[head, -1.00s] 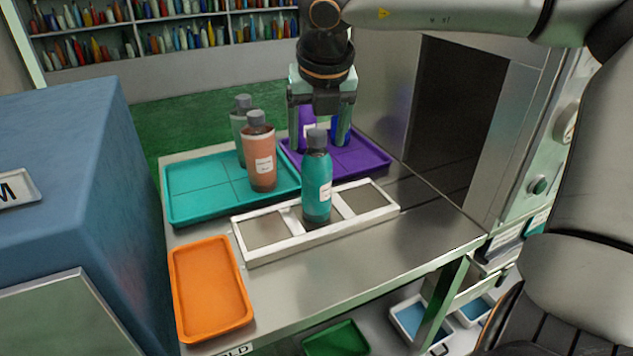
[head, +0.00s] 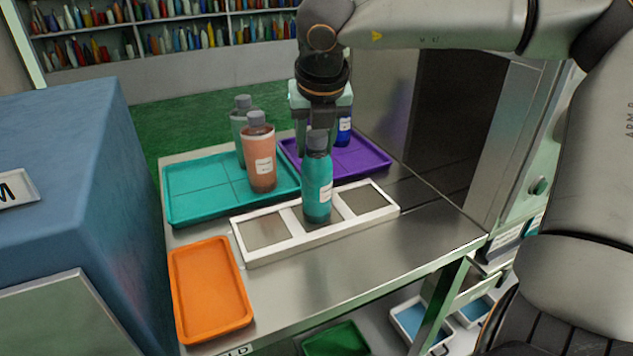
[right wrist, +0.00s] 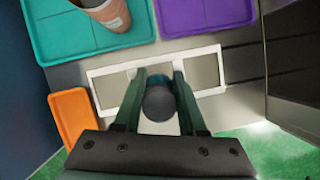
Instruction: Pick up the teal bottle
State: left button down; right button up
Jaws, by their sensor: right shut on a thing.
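The teal bottle (head: 317,190), with a grey cap and a white label, is upright at the middle of the white rack (head: 262,254). I cannot tell whether its base touches the rack. My right gripper (head: 317,140) is above and around its upper part. In the right wrist view the fingers lie on both sides of the bottle's dark cap (right wrist: 159,103), and the gripper is shut on the bottle. The bottle's lower body is hidden there. My left gripper is not in view.
A teal tray (head: 200,205) holds an orange-brown bottle (head: 262,165) and a grey-green bottle (head: 240,125). A purple tray (head: 365,160) with a blue bottle (head: 344,132) lies behind the rack. An empty orange tray (head: 210,290) is at front left. A dark opening (head: 455,120) stands at right.

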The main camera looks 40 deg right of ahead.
grip_shut()
dwell(0.7)
